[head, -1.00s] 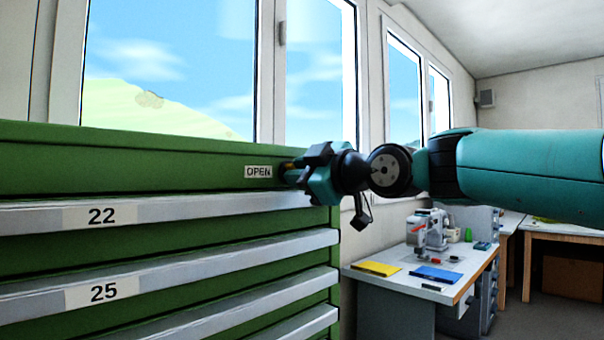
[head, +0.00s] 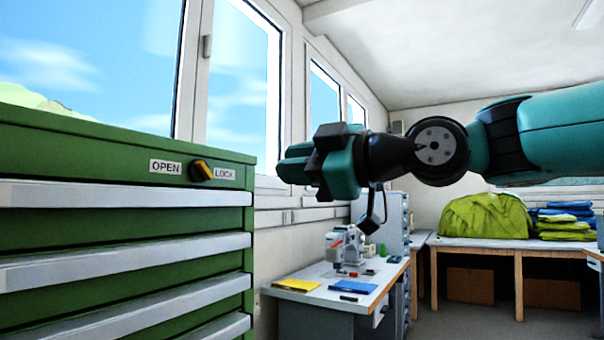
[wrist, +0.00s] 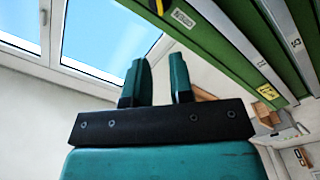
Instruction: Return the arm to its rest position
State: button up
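My gripper (head: 292,162) is held up in the air, to the right of the green cabinet's upper corner in the head view, apart from the cabinet. In the wrist view its two teal fingers (wrist: 157,80) stand apart with nothing between them. My arm reaches in from the right edge of the head view. The green drawer cabinet (head: 90,150) carries a dark and yellow knob (head: 201,170) between the OPEN and LOCK labels. The knob is turned at a slant; which label it points to is hard to tell.
A white workbench (head: 312,290) with a sewing machine (head: 345,246), a yellow and a blue folder stands below my gripper. Farther right is a wooden table (head: 470,242) with green and blue fabric. Windows (head: 238,95) line the wall behind. Open floor shows at the lower right.

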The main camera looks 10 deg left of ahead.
jog(key=shift+s+d, duration=0.2)
jog(key=shift+d, duration=0.2)
jog(key=s+d+f+m+g+h, duration=0.1)
jog(key=s+d+f+m+h, duration=0.15)
jog(key=f, duration=0.45)
jog(key=s+d+f+m+h, duration=0.2)
jog(key=d+f+m+h, duration=0.15)
jog(key=f, duration=0.35)
jog(key=s+d+f+m+g+h, duration=0.1)
jog(key=s+d+f+m+h, duration=0.2)
jog(key=f, duration=0.4)
jog(key=s+d+f+m+g+h, duration=0.3)
jog(key=s+d+f+m+g, duration=0.3)
jog(key=s+d+f, duration=0.7)
notch_tip(320, 180, up, 14)
jog(key=a+t+p, duration=0.1)
jog(key=p, duration=1.2)
jog(key=shift+m+p, duration=0.35)
jog(key=shift+m, duration=0.05)
jog(key=shift+s+a+f, duration=0.1)
jog(key=shift+a, duration=0.05)
